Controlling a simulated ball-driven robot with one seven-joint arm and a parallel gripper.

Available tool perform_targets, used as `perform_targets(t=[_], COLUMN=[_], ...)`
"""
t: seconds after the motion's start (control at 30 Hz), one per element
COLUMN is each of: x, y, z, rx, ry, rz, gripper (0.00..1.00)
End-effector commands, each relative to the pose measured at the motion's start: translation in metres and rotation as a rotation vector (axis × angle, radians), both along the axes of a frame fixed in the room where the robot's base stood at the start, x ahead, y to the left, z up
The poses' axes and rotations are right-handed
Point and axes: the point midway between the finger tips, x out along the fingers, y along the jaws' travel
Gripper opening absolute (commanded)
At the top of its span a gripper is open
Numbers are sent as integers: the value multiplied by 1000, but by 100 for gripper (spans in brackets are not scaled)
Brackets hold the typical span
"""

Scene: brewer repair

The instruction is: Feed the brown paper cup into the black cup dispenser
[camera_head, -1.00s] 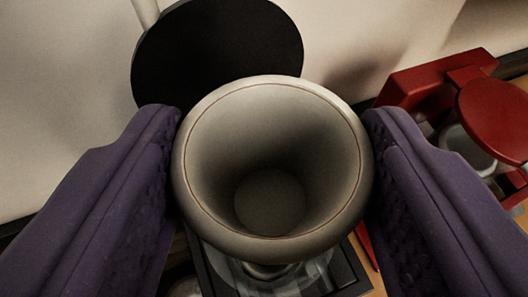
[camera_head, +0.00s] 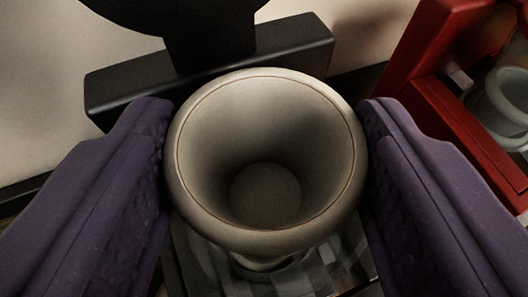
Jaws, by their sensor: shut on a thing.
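My gripper (camera_head: 266,120) has its two purple fingers shut on a paper cup (camera_head: 266,150), one on each side of the rim. The cup is upright and empty, and I look down into its pale cream inside. Its outer wall is mostly hidden. The black cup dispenser (camera_head: 295,48) is behind and below the cup, with its round dark lid standing up at the top. A clear, glassy part (camera_head: 205,265) of it shows just under the cup. Whether the cup's base is inside the opening is hidden.
A red dispenser (camera_head: 465,135) stands close on the right, near my right finger, with a whitish cup-like ring (camera_head: 510,100) in it. A pale wall (camera_head: 40,100) is behind on the left.

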Motion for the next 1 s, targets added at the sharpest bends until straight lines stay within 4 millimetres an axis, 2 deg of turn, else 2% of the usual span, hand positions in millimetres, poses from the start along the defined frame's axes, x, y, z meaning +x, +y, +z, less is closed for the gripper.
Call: perform_targets(t=[0.3,0.33,0.43,0.47,0.77,0.87,1.0], x=[0,-1,-1,-1,-3,-14,-38], y=[0,0,-1,-1,-1,-1,-2], z=[-4,-4,-4,-4,-4,0,12], rx=[0,0,-1,-1,-2,0,0], ry=[3,3,4,5,7,7,4], rz=[0,0,-1,-1,-1,0,2], gripper=[35,64,88,92,92,92,92])
